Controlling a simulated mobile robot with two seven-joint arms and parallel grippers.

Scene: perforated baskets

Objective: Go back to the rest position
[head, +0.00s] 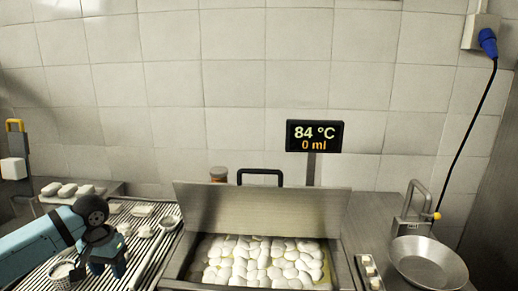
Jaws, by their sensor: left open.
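My left arm comes in from the left edge, and its gripper (108,268) points down over the ribbed metal rack at the lower left. It is open, and I see nothing held in it. A small perforated basket (63,278) with pale contents stands on the rack just left of the gripper. The basket is partly cut off by the frame's lower edge. My right gripper is not in view.
A metal basin (340,262) full of white lumps has its lid (262,208) raised behind it. A display (314,136) reads 84 °C and 0 ml. A round metal pan (428,264) stands at right. A long-handled utensil (152,256) lies right of my gripper.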

